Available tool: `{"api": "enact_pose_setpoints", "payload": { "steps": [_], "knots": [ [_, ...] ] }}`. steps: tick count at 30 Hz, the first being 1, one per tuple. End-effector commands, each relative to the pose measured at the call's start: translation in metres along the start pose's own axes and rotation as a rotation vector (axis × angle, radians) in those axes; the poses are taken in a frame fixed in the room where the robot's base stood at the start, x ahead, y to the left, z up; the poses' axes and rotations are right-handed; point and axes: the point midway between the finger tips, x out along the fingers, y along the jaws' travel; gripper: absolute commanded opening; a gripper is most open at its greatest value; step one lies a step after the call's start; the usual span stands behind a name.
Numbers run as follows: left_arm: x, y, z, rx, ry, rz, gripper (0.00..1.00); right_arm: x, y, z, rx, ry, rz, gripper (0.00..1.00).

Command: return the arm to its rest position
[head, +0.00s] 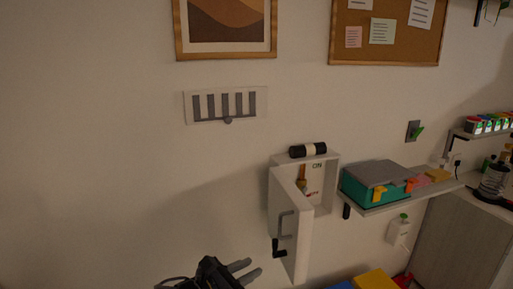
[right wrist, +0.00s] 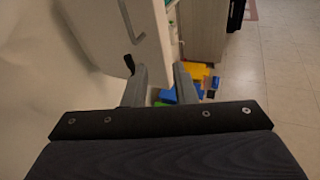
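My right gripper (head: 246,270) is low in the head view, just left of the white cabinet's door (head: 298,235). Its two fingers are apart, with nothing held between them. In the right wrist view the gripper (right wrist: 162,80) also shows open, with the door (right wrist: 100,40) close on its left; whether they touch I cannot tell. The door stands swung open, with a grey handle (head: 284,225) and a black lever (head: 278,250). My left gripper is not in view.
The wall cabinet (head: 330,170) has a black roll (head: 307,150) on top. A shelf (head: 390,202) to its right holds a teal box (head: 365,190). Coloured blocks (head: 375,279) lie low down. The wall left of the cabinet is clear below a grey-striped panel (head: 225,105).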

Motion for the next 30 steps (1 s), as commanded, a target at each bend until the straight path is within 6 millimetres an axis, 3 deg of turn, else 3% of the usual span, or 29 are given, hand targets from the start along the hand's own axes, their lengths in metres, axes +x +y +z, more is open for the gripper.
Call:
{"api": "enact_pose_setpoints", "payload": {
  "steps": [8,11,16,20,24,30],
  "knots": [
    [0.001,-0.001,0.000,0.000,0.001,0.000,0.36,0.055,-0.061,0.010,0.194,0.262,-0.197,0.25],
    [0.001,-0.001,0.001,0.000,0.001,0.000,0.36,0.073,-0.096,0.012,0.311,0.387,-0.302,0.25],
    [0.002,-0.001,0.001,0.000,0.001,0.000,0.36,0.094,-0.177,0.014,0.631,0.652,-0.559,0.25],
    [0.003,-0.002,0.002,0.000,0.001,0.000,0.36,0.088,-0.237,0.014,0.934,0.831,-0.769,0.25],
    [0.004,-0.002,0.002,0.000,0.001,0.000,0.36,0.066,-0.287,0.016,1.286,0.973,-0.980,0.25],
    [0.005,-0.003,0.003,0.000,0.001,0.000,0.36,0.026,-0.332,0.016,1.803,1.084,-1.234,0.25]
  ]
}}
